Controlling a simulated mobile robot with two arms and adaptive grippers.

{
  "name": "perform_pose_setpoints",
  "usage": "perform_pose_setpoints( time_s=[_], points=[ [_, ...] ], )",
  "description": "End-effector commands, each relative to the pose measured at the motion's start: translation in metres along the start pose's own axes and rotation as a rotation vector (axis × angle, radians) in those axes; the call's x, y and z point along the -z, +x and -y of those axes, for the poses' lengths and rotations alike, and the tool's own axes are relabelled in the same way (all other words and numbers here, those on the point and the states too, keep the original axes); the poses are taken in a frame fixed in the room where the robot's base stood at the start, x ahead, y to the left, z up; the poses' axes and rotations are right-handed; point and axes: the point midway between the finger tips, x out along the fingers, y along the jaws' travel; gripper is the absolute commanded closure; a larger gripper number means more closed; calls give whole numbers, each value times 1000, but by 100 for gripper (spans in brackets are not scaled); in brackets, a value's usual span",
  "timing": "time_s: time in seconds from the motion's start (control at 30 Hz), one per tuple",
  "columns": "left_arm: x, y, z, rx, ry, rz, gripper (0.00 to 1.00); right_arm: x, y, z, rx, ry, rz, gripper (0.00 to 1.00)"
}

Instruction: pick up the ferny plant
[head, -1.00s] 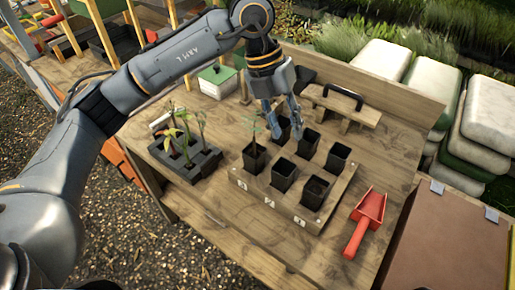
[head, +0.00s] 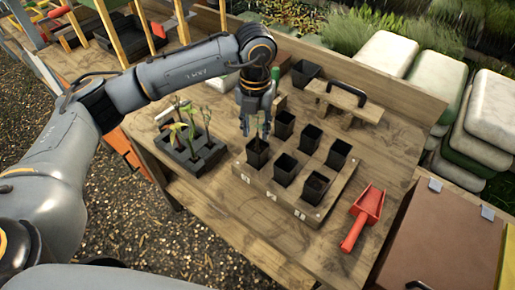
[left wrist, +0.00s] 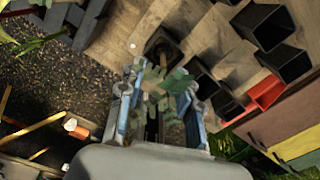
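The ferny plant (left wrist: 170,90) shows its green leaves between the two fingers of my left gripper (left wrist: 162,112) in the left wrist view. Its stem rises from a black pot (head: 257,152) in the near left corner of the wooden pot rack (head: 262,196). In the head view my left gripper (head: 255,118) points down directly above that pot and hides most of the leaves. The fingers are apart, one on each side of the foliage; I cannot tell whether they touch it. My right gripper is out of view.
Several empty-looking black pots (head: 285,169) fill the rack beside the plant. A dark tray (head: 207,160) of seedlings stands left. A red scoop (head: 363,215) lies right, a wooden carrier (head: 345,108) behind. Another black pot (head: 304,73) stands at the back. Bare tabletop lies before the scoop.

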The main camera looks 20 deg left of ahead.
Motion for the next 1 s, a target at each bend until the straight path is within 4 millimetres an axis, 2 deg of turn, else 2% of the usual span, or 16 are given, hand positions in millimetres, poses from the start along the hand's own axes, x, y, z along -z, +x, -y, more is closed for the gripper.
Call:
perform_pose_setpoints(
  time_s=[0.03, 0.1, 0.3, 0.5, 0.53, 0.7, 1.0],
  points=[
    [1, 3, 2, -1, 1, -6, 66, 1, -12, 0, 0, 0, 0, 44],
    [0, 14, 5, 0, 0, -6, 66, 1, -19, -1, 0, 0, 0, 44],
    [-1, 36, 4, 0, 0, -1, 66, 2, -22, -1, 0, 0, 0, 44],
    [-1, 38, 4, 1, 1, 0, 66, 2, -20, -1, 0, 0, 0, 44],
    [-1, 38, 4, 1, 1, 0, 68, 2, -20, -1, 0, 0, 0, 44],
    [-1, 38, 4, 1, 1, 0, 100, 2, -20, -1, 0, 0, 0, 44],
    [-1, 37, 4, 1, 1, 0, 100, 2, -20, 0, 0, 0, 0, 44]
  ],
)
